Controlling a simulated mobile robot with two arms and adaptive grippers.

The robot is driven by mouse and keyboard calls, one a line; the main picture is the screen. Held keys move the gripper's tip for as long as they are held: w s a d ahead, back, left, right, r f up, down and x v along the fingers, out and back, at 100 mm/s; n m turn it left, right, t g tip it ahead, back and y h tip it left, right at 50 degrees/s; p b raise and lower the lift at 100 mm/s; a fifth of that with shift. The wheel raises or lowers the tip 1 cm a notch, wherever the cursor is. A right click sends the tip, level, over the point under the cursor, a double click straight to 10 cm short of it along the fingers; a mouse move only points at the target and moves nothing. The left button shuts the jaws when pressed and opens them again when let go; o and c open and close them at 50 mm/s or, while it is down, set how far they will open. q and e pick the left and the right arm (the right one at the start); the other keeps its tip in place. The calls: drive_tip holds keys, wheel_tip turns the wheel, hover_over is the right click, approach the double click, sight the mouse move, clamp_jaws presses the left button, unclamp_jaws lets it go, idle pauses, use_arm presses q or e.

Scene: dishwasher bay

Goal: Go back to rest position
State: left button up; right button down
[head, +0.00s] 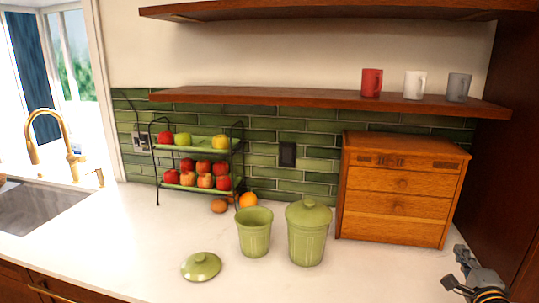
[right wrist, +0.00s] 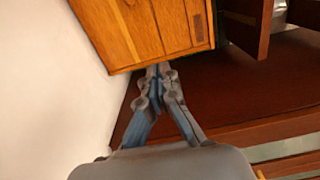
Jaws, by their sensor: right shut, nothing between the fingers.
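My right gripper (head: 459,265) is at the lower right of the head view, over the right end of the white counter (head: 365,275), in front of the wooden drawer box (head: 400,190). In the right wrist view its fingers (right wrist: 158,72) are together with nothing between them. There the fingertips appear just under the edge of the wooden box (right wrist: 145,30); I cannot tell whether they touch it. My left gripper is in neither view.
A lidded green canister (head: 307,235), an open green canister (head: 255,235) and a loose lid (head: 201,266) stand on the counter. A two-tier fruit rack (head: 196,148) is behind. A shelf (head: 300,98) holds three mugs. A dark wood panel (head: 505,180) is close right.

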drive_tip(key=s+a+f+n+g+y, duration=0.5)
drive_tip(key=s+a+f+n+g, duration=0.3)
drive_tip(key=s+a+f+n, duration=0.8)
drive_tip(key=s+a+f+n+g, duration=0.3)
drive_tip(key=s+a, duration=0.2)
drive_tip(key=s, duration=0.5)
drive_tip(key=s+a+f+n+g, duration=0.35)
drive_tip(key=s+a, duration=0.25)
drive_tip(key=s, duration=0.4)
wheel_tip(320, 180, down, 27)
drive_tip(key=b, duration=0.2)
use_arm(q)
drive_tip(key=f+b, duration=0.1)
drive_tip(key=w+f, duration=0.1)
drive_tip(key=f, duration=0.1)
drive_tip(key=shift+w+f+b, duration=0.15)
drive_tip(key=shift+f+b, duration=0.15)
drive_tip(key=shift+b, duration=0.05)
use_arm(e)
drive_tip(key=s+d+f+g+h, duration=0.1)
drive_tip(key=s+d+f+g, duration=0.1)
drive_tip(key=s+f, duration=1.5)
drive_tip(key=shift+s+d+f, duration=0.4)
drive_tip(key=shift+d+f, duration=0.2)
drive_tip(key=shift+f, duration=0.35)
